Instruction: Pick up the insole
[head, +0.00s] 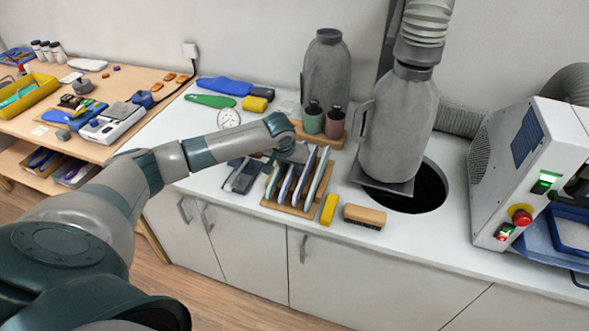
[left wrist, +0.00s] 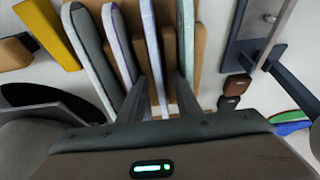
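A wooden rack (head: 296,212) on the white counter holds several thin insoles standing on edge in a row. My left gripper (head: 291,153) is over the back of the rack, pointing down, and hides part of the insole tops. In the left wrist view its two fingers (left wrist: 158,90) are apart. A thin grey-white insole (left wrist: 154,55) stands between them, and I see no clear contact. Other insoles stand on both sides, one grey and broad (left wrist: 93,60) and one pale green-white (left wrist: 186,50). My right gripper is not in view.
A yellow block (head: 328,209) and a wooden brush (head: 364,216) lie right of the rack. Behind stand two small jars (head: 313,120) and a tall grey bottle (head: 327,72). A round opening (head: 432,190) and a machine (head: 530,165) are further right.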

